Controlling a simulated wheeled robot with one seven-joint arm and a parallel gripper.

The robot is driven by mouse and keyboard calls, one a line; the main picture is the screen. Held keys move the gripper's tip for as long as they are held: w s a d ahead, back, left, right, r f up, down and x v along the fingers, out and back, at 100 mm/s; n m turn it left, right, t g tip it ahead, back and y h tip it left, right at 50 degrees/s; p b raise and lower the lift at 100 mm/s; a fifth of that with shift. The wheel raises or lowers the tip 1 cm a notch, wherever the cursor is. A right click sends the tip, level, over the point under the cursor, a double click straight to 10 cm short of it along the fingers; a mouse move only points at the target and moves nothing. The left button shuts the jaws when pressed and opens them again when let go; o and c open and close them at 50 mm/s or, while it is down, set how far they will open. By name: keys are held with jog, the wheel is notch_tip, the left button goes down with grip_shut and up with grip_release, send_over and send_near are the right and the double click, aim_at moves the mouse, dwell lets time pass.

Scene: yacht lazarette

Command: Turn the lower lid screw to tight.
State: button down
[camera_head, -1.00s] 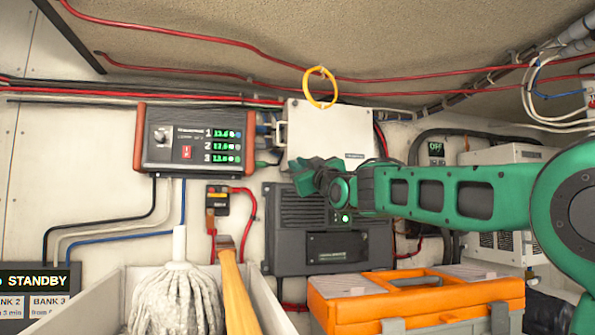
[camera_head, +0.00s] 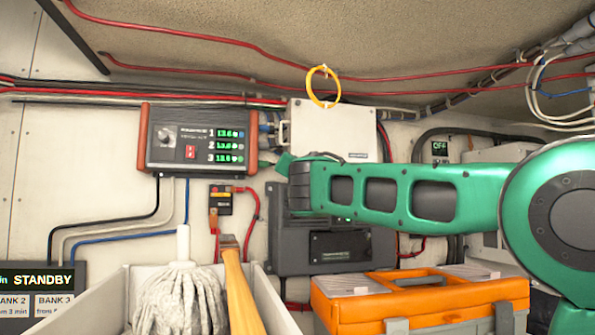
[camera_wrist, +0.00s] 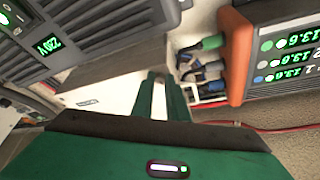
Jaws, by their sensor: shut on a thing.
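The white lid box (camera_head: 330,128) hangs on the back wall, and its pale face also shows in the wrist view (camera_wrist: 105,85). My gripper (camera_wrist: 160,76) has its two green fingers close together, with the tips at the edge of the box near the cable plugs. The fingers are shut on what sits there, at the place of the lower lid screw. The screw itself is hidden by the fingertips, so its turn angle cannot be seen. In the head view my wrist covers the box's lower left corner.
A panel with green readings (camera_head: 193,139) sits close left of the box, with cable plugs (camera_wrist: 208,68) between. A dark grey unit (camera_head: 290,255) is below. An orange toolbox (camera_head: 350,285), a mop (camera_head: 180,295) and a yellow ring (camera_head: 311,88) are nearby.

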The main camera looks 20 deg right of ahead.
jog(key=shift+a+m+g+h, duration=0.1)
jog(key=shift+m+g+h, duration=0.25)
jog(key=shift+m, duration=0.65)
jog(key=shift+m+g+h, duration=0.25)
jog(key=shift+m+h, duration=0.2)
jog(key=shift+m, duration=0.55)
jog(key=c, duration=1.7)
grip_release()
jog(key=shift+w, duration=0.1)
jog(key=shift+c, duration=0.2)
jog(key=v, duration=1)
jog(key=shift+s+a, duration=0.2)
jog(key=shift+s, duration=0.15)
